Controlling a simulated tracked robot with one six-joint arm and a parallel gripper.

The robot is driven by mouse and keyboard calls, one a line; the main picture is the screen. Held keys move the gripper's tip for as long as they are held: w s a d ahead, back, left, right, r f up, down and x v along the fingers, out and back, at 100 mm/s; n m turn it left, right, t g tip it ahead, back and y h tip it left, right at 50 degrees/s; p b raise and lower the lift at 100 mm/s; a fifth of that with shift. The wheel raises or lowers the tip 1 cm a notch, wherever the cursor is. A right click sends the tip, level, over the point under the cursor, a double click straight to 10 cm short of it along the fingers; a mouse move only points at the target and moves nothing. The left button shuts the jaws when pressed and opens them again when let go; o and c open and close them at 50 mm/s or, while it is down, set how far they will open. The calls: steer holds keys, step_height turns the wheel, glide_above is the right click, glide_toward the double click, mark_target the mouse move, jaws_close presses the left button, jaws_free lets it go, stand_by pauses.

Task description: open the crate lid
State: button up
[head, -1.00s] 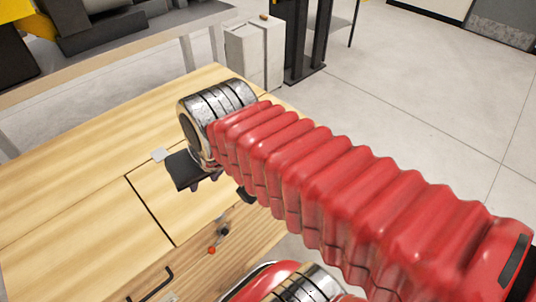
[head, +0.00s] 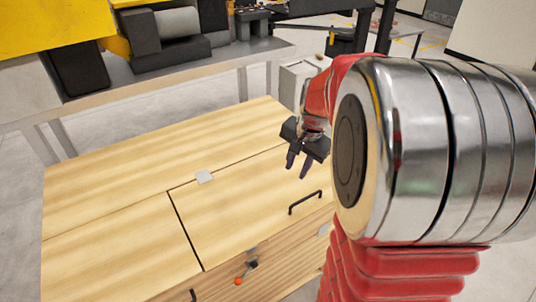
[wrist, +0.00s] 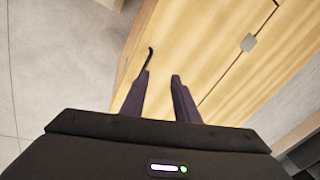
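The wooden crate (head: 95,230) has a pale top split into panels. The right lid panel (head: 225,215) lies flat and shut, with a black bar handle (head: 305,203) near its front edge. A grey hinge plate (head: 205,177) sits at the panel's back seam and also shows in the wrist view (wrist: 248,42). A latch with an orange knob (head: 239,281) is on the front face. My gripper (head: 298,170) hangs above the right part of the lid, behind the handle, fingers apart and empty. In the wrist view, the dark handle (wrist: 149,58) appears just beyond the left fingertip.
A second black handle (head: 193,295) shows at the lower left panel's front. A grey box (head: 292,85) stands behind the crate. A yellow and black machine (head: 160,30) is at the back. My arm hides the crate's right end. Floor (wrist: 55,60) is clear beside the crate.

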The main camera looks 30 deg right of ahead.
steer(key=d+f+m, duration=0.3)
steer(key=d+f, duration=0.2)
steer(key=d, duration=0.4)
steer(key=shift+f+m+g, duration=0.3)
steer(key=shift+f+m, duration=0.1)
steer(key=shift+f, duration=0.1)
steer(key=w+f, duration=0.1)
steer(key=f, duration=0.8)
steer(key=w+f, duration=0.1)
steer(key=f, duration=0.3)
steer(key=shift+w+a+f, duration=0.1)
steer(key=shift+w+f, duration=0.1)
steer(key=shift+w, duration=0.1)
jaws_close()
